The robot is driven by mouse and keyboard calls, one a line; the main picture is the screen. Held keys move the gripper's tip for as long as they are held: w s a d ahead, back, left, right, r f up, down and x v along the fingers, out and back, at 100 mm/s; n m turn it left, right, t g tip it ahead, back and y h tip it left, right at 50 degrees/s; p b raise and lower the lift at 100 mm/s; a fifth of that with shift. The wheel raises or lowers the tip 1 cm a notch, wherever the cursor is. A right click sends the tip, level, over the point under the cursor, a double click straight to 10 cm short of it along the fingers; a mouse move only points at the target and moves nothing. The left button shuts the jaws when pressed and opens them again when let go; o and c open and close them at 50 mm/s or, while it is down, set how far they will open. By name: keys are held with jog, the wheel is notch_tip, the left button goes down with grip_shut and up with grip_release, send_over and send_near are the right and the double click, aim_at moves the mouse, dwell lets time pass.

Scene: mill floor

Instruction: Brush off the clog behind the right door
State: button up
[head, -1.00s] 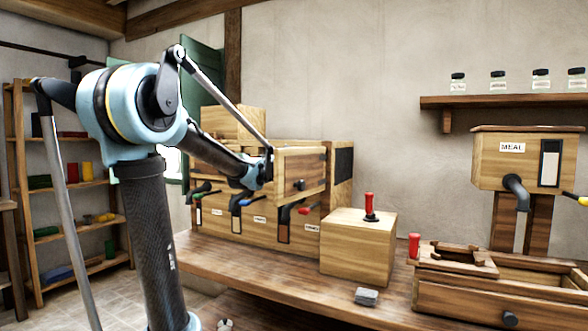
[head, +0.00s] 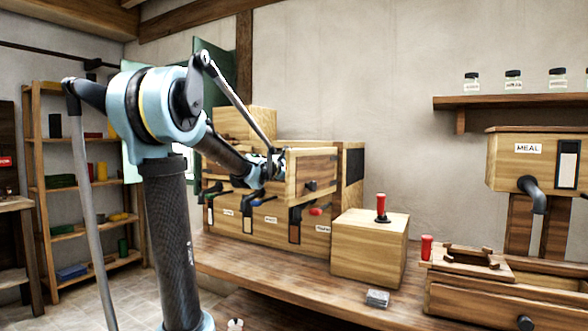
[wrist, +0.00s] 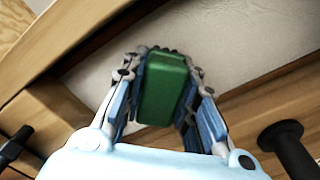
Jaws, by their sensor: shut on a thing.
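My gripper (wrist: 162,95) is shut on a green block-shaped thing (wrist: 163,85), held between its blue fingers in the wrist view. No bristles show, and I cannot tell whether it is a brush. In the head view my gripper (head: 272,165) is beside the left edge of the right wooden door (head: 318,168), which stands out from the cabinet front and has a dark knob. The held thing is too small to make out there. The space behind the door and any clog are hidden.
Levers and labels line the cabinet's lower front (head: 255,233). A wooden box with a red-handled lever (head: 368,250) stands to the right on the bench. A small grey block (head: 377,298) lies before it. A MEAL hopper (head: 530,160) and wooden trough (head: 480,305) are farther right.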

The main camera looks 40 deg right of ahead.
jog(key=shift+w+a, duration=0.35)
jog(key=shift+w, duration=0.5)
jog(key=shift+w+a, duration=0.35)
jog(key=shift+w, duration=0.45)
jog(key=shift+a, duration=0.1)
jog(key=shift+v, duration=2.95)
jog(key=shift+s, duration=0.1)
jog(key=shift+v, duration=1.4)
